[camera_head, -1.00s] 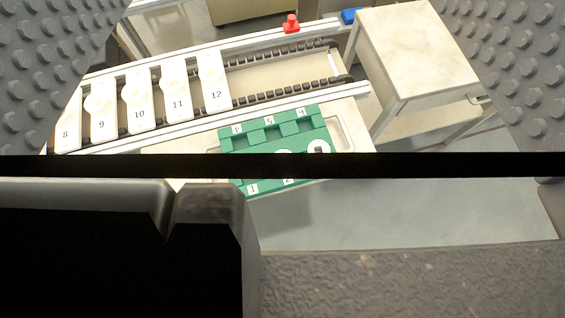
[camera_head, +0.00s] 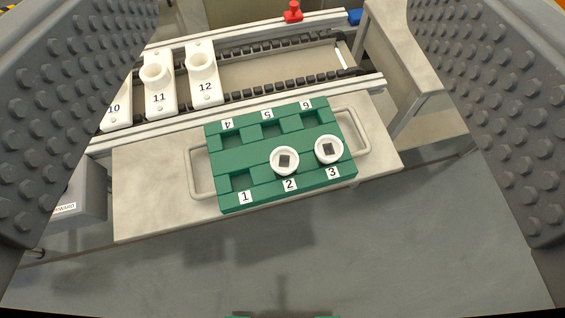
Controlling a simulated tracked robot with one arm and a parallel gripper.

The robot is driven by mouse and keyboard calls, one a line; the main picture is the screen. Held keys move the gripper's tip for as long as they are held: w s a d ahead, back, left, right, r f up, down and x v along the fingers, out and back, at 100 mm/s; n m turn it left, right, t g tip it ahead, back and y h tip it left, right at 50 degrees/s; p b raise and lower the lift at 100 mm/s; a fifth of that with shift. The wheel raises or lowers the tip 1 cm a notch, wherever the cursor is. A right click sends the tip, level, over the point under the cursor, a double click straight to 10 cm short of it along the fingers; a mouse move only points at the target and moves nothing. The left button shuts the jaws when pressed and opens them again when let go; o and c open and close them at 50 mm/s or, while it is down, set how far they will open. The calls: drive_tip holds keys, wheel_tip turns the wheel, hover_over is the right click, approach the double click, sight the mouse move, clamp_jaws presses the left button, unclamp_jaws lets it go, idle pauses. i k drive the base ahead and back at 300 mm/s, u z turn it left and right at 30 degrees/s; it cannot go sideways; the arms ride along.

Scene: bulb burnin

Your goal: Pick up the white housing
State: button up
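One housing (camera_head: 284,160) is at the place marked 2, the other housing (camera_head: 329,150) at the place marked 3. The places marked 1, 4, 5 and 6 hold no housing. My gripper (camera_head: 285,150) is open, with its two studded grey fingers wide apart at the left and right edges. It is empty and the tray shows between and beyond the fingers. Which housing the task means cannot be told.
The tray lies on a pale metal shelf (camera_head: 150,200) with handles at both sides. Behind it, a conveyor (camera_head: 280,75) carries white numbered holders, including 11 (camera_head: 159,95) and 12 (camera_head: 205,85). A red button (camera_head: 293,13) is at the back. A pale table (camera_head: 395,60) stands right.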

sight(284, 160)
drive_tip(key=u, duration=2.3)
drive_tip(key=k, duration=0.7)
drive_tip(key=z, duration=1.25)
